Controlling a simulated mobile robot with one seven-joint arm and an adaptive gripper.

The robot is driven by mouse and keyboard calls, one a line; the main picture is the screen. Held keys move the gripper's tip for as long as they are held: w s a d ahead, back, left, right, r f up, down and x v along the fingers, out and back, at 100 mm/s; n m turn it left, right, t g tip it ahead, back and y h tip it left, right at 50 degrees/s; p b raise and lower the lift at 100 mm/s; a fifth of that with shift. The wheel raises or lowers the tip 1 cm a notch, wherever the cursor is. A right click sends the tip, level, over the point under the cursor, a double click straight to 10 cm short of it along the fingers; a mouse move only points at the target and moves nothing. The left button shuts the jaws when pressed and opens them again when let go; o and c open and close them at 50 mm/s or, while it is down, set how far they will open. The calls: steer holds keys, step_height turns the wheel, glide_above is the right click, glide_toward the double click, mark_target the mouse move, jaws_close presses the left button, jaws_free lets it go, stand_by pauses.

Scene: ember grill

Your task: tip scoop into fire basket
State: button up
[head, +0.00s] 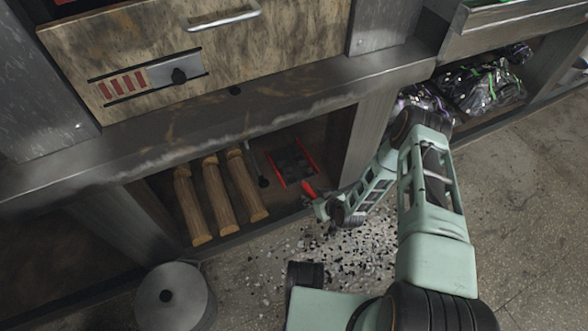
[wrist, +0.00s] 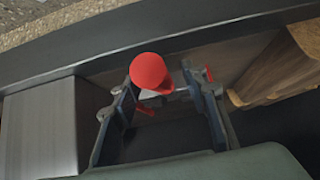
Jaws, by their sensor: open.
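What looks like the scoop (head: 291,163), a dark pan with red side edges and dark contents, lies in the low open compartment right of the logs. Its red handle (head: 309,189) points out toward me. My gripper (head: 315,205) is low at the compartment's front opening, close to the handle's end. In the wrist view my gripper (wrist: 163,100) is open, and the round red handle end (wrist: 148,70) shows between the two fingers, nearer the left one. I cannot tell whether a finger touches it. I cannot make out the fire basket in either view.
Several logs (head: 219,195) lie left of the scoop; a thin rod (head: 256,166) stands between. A metal counter edge (head: 230,108) overhangs the compartment. Black bags (head: 480,85) fill the right-hand shelf. A grey cylinder (head: 175,297) stands on the floor, which has scattered dark bits.

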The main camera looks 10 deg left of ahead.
jaws_close()
stand_by(0.4)
steer(key=shift+w+r, duration=0.1)
step_height(320, 180, up, 12)
steer(key=p, duration=0.8)
steer(key=shift+p, duration=0.4)
